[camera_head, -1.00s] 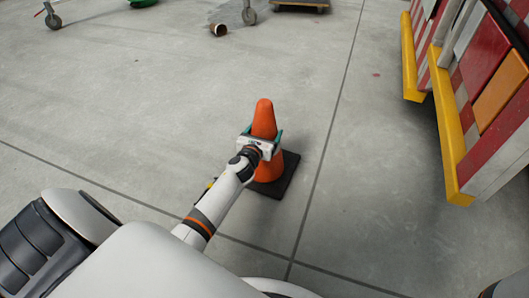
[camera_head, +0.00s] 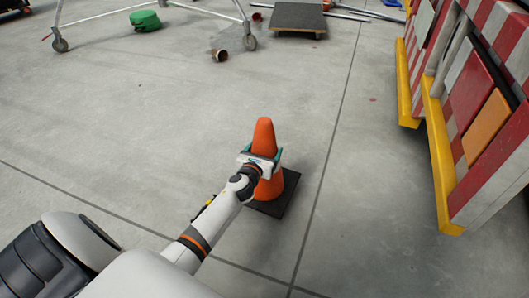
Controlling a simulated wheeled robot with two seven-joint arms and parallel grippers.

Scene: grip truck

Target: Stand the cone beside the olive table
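The orange cone (camera_head: 265,136) stands upright on its black square base (camera_head: 286,196) on the concrete floor, in the middle of the head view. My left gripper (camera_head: 264,160) is at the cone's upper body, with its teal fingers on either side of it. Part of the cone is hidden behind the gripper and wrist. Whether the fingers press on the cone is hard to tell. My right gripper is not in view. No olive table can be made out.
A red-and-white striped truck body with a yellow bumper (camera_head: 438,150) stands at the right. At the back are a wheeled metal frame (camera_head: 248,30), a green bag (camera_head: 145,20), a brown cup-like object (camera_head: 220,55) and a dark dolly (camera_head: 298,17). The floor around the cone is clear.

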